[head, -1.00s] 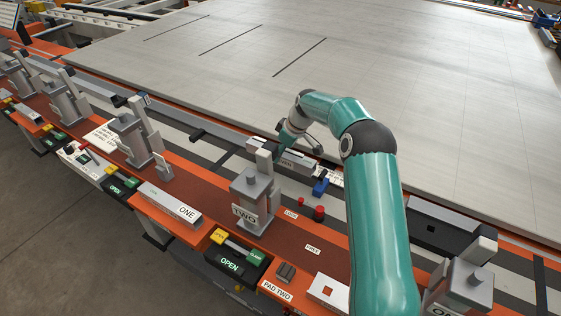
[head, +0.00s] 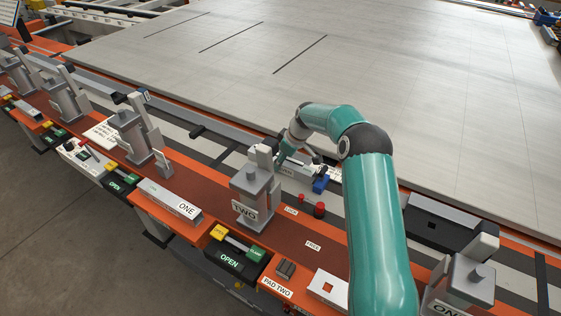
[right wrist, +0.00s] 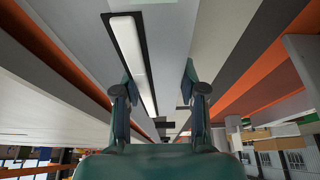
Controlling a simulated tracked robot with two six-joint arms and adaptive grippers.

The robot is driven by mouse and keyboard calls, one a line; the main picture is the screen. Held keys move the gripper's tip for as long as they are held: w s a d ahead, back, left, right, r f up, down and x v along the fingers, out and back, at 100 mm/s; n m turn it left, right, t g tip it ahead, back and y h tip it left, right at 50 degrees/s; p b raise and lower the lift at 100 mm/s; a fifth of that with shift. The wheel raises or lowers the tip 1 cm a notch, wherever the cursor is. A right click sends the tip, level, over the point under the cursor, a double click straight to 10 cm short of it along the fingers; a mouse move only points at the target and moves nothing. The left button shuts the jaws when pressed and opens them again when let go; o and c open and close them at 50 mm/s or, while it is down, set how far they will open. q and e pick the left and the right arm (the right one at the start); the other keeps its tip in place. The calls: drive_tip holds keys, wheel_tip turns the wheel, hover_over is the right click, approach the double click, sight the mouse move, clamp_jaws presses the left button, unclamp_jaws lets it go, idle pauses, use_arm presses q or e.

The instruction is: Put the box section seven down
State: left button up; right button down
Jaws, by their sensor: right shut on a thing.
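Box section seven (head: 287,171) is a pale grey bar with a label that reads partly as SEVEN. It lies along the rail just behind the clamp post marked TWO (head: 245,213), which hides its left part. My right gripper (head: 284,158) is shut on it from above, at the end of the teal arm. The fingers are small and partly hidden in the head view. In the right wrist view the two fingers (right wrist: 160,95) stand apart with a grey surface between them. I cannot tell whether the section touches the rail. My left gripper is not in view.
A blue block (head: 320,185) and red knobs (head: 319,209) stand close to the section's right end. Box section ONE (head: 170,201) lies on the orange bench at the left. A large grey panel (head: 350,60) fills the area behind the rail.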

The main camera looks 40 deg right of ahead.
drive_tip(key=c, duration=0.7)
unclamp_jaws()
drive_tip(key=shift+o, duration=0.2)
drive_tip(key=shift+r+p, duration=0.45)
drive_tip(key=shift+p, duration=0.05)
drive_tip(key=shift+r+p, duration=0.5)
drive_tip(key=shift+p, duration=0.05)
drive_tip(key=b+v, duration=0.2)
drive_tip(key=v, duration=0.9)
drive_tip(key=shift+s, duration=0.25)
drive_tip(key=shift+d, duration=0.1)
